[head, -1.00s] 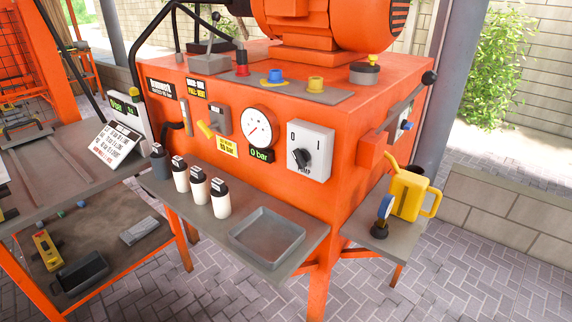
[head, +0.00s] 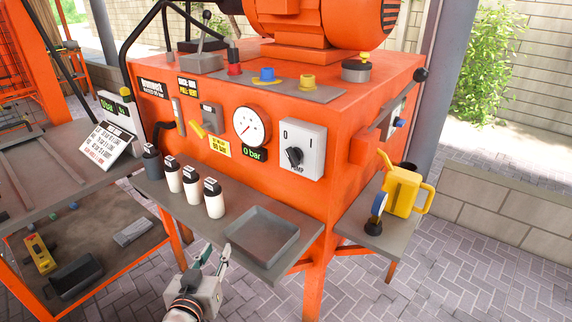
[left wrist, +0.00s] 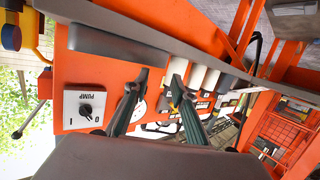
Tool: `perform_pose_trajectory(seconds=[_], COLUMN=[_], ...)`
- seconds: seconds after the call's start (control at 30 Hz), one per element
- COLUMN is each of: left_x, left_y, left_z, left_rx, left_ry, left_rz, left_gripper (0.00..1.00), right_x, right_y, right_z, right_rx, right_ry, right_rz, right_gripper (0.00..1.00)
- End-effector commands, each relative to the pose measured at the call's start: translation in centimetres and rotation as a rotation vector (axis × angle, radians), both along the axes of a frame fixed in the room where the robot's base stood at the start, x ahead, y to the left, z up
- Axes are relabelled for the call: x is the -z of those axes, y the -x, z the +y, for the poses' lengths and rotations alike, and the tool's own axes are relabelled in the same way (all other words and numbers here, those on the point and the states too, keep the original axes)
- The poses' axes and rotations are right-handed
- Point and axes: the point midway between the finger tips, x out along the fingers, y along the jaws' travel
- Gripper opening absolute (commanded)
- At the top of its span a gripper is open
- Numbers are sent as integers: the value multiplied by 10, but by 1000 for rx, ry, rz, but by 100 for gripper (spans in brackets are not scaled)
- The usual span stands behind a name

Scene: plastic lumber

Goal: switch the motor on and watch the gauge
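The orange motor (head: 325,30) sits on top of the orange cabinet. The pump switch (head: 296,150) is a grey-white box with a black knob that appears turned toward 0. Left of it is the round white gauge (head: 251,126), with a display (head: 254,154) reading 0 bar below. In the left wrist view the switch (left wrist: 85,108) appears upside down and the gauge (left wrist: 138,110) is partly hidden by a finger. My left gripper (head: 217,249) is open and empty, low in front of the shelf, below and left of the switch. My right gripper is out of view.
A shelf (head: 160,199) juts out below the panel, holding several bottles (head: 191,184) and a grey tray (head: 259,235). Space before the switch is clear.

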Motion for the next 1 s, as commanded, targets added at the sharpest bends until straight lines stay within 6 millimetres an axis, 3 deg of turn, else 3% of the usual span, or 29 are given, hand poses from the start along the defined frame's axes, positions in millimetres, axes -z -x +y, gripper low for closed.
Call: perform_pose_trajectory(seconds=[0.1,0.2,0.3,0.4,0.57,1.0], left_x=[-53,-94,-126,-145,-157,-175], left_y=[-39,-56,-64,-66,-71,-124], left_z=[-55,-95,-123,-139,-150,-171], left_rx=[79,166,244,298,328,326], left_ry=[246,436,575,658,702,698], left_rz=[-168,-275,-344,-380,-397,-396], left_gripper=[26,26,26,26,26,26], right_x=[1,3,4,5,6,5], right_y=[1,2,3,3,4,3], right_z=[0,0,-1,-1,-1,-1], right_rx=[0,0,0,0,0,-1], right_ry=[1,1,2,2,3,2], right_rz=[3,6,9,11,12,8], right_gripper=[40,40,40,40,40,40])
